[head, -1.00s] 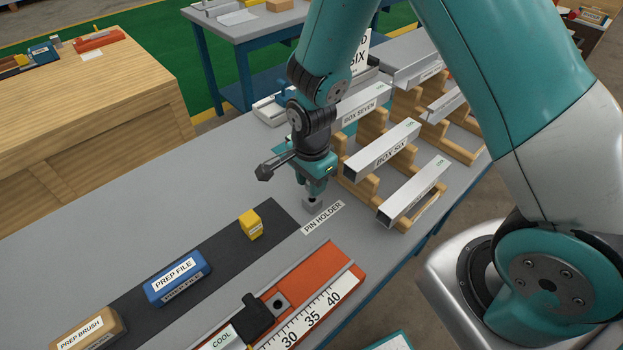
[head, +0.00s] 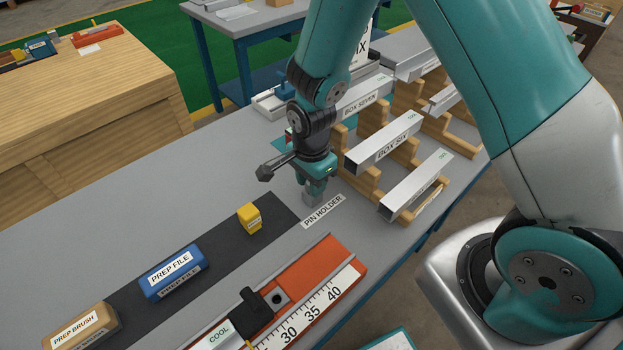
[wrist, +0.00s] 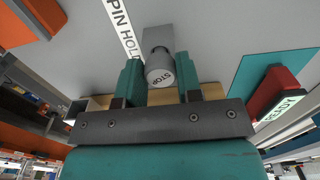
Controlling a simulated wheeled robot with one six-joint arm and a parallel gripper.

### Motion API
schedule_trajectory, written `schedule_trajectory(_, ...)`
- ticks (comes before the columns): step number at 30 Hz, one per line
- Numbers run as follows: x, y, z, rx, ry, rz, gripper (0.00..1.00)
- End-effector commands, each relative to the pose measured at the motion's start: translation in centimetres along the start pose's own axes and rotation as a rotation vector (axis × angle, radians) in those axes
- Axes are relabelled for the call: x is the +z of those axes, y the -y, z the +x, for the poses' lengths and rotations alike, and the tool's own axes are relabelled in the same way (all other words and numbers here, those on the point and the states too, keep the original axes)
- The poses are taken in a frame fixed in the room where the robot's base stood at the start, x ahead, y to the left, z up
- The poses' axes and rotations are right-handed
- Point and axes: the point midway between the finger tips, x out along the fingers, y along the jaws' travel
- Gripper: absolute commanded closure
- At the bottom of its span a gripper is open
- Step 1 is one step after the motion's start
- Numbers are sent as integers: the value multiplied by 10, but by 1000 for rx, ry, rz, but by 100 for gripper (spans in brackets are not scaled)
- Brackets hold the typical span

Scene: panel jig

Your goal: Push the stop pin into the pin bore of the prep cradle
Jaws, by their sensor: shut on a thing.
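My gripper (head: 316,188) points down at the grey pin holder block (head: 312,199), beside its "PIN HOLDER" label. The prep cradle (head: 313,258) is the orange fixture with a ruler scale in the front. A small grey block on it has a dark round hole, seemingly the pin bore (head: 278,299). A black clamp (head: 256,305) stands beside it.
A dark mat (head: 225,240) holds a yellow block (head: 249,218), the blue prep file (head: 173,271) and the prep brush (head: 80,328). Metal box sections, including box six (head: 383,141), lie on wooden racks to the right. Grey bench is clear left of the gripper.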

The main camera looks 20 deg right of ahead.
Motion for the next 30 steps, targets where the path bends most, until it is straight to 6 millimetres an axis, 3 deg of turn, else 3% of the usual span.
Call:
schedule_trajectory(13,0,0,12,0,0,0,96)
schedule_trajectory(14,0,0,12,0,0,0,63)
schedule_trajectory(17,0,0,11,0,0,0,40)
schedule_trajectory(26,0,0,10,-1,0,0,37)
schedule_trajectory(30,0,1,-2,-4,0,0,37)
